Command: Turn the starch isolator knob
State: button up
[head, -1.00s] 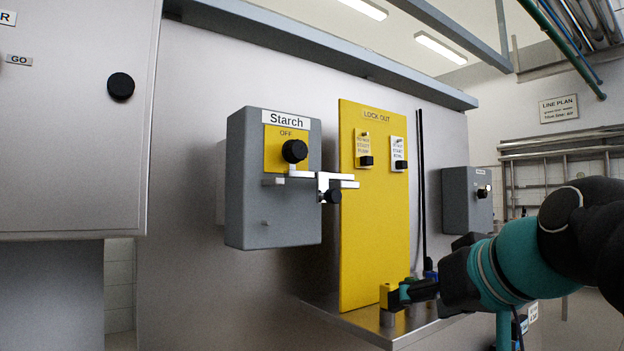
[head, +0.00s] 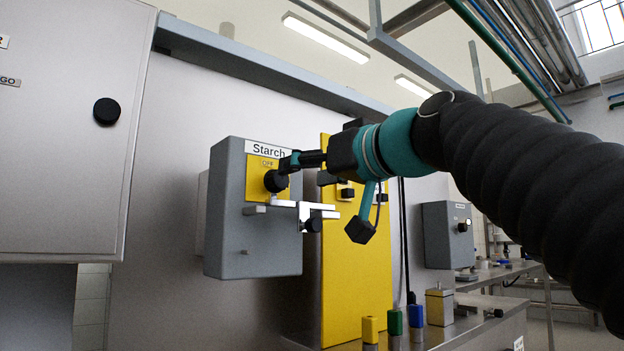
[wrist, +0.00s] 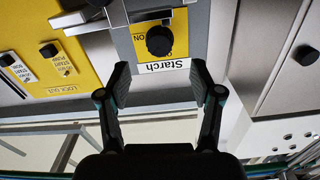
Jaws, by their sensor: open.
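The starch isolator is a grey box (head: 228,215) with a white "Starch" label and a yellow plate. Its round black knob (head: 276,181) sits on that plate; "OFF" shows above it in the head view. The wrist view is upside down and shows the knob (wrist: 159,41) with "ON" beside it. My gripper (head: 288,163) is at the box front, close to the knob's upper right. In the wrist view my gripper (wrist: 163,76) is open and empty, its fingers apart on either side of the Starch label. The knob lies beyond the fingertips, not between them.
A silver bracket (head: 285,204) with a small black knob (head: 313,223) juts out just below the isolator knob. The yellow lockout board (head: 345,285) stands to the right. Yellow (head: 370,327), green (head: 395,320) and blue (head: 416,315) blocks stand below it. A large cabinet (head: 60,140) is at left.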

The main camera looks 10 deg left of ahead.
aim_at(282, 179)
jog(key=p+x, duration=0.1)
jog(key=x, duration=0.7)
jog(key=shift+w+a, duration=0.1)
jog(key=shift+c, duration=0.2)
jog(key=c, duration=1.1)
